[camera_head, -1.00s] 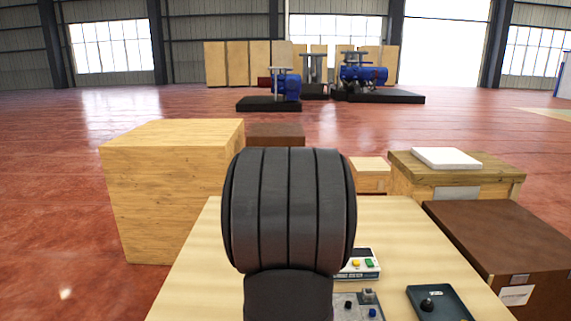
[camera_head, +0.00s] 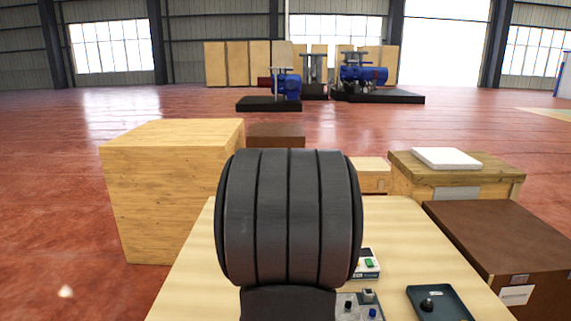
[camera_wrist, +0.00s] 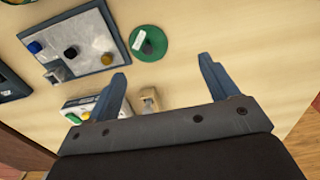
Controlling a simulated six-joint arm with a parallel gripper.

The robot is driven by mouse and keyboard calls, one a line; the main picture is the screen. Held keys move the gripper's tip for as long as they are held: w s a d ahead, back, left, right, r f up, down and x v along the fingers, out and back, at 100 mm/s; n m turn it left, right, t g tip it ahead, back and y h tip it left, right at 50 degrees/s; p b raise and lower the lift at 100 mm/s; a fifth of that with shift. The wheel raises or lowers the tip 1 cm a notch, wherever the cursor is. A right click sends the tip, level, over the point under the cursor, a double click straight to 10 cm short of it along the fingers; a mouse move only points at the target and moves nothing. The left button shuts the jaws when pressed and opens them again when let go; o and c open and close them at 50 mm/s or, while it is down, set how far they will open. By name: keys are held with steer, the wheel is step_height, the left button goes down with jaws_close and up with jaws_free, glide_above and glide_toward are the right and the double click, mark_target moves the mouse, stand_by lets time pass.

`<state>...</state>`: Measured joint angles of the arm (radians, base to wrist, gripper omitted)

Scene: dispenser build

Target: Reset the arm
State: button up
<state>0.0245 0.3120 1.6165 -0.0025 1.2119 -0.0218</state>
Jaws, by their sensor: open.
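My gripper (camera_wrist: 163,80) shows in the wrist view with its two blue-grey fingers spread apart and nothing between them. It is above the light wooden table (camera_wrist: 225,25). In the head view my dark ribbed arm link fills the middle and hides the gripper and much of the table (camera_head: 185,290).
The wrist view shows a grey panel with knobs (camera_wrist: 85,35), a green round piece (camera_wrist: 150,43), a button box (camera_wrist: 85,108) and a small tan block (camera_wrist: 149,98). A dark tray (camera_head: 455,305) sits at the table's right. Wooden crates (camera_head: 170,190) and brown boxes (camera_head: 515,240) stand around the table.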

step_height(320, 180, down, 8)
steer(key=shift+r, duration=0.15)
step_height(320, 180, up, 4)
steer(key=shift+f, duration=0.1)
steer(key=s+d+r, duration=0.6)
steer(key=d+r, duration=0.1)
steer(key=d, duration=0.3)
steer(key=s+d+r+m, duration=0.1)
steer(key=s+d+m, duration=0.45)
steer(key=s, duration=0.35)
steer(key=s+d+r+m, duration=0.2)
steer(key=s+d+m, duration=0.2)
steer(key=s+d, duration=0.4)
steer(key=w+a+f, duration=0.4)
steer(key=a, duration=0.1)
steer(key=shift+w+f, duration=0.3)
steer(key=shift+n, duration=0.25)
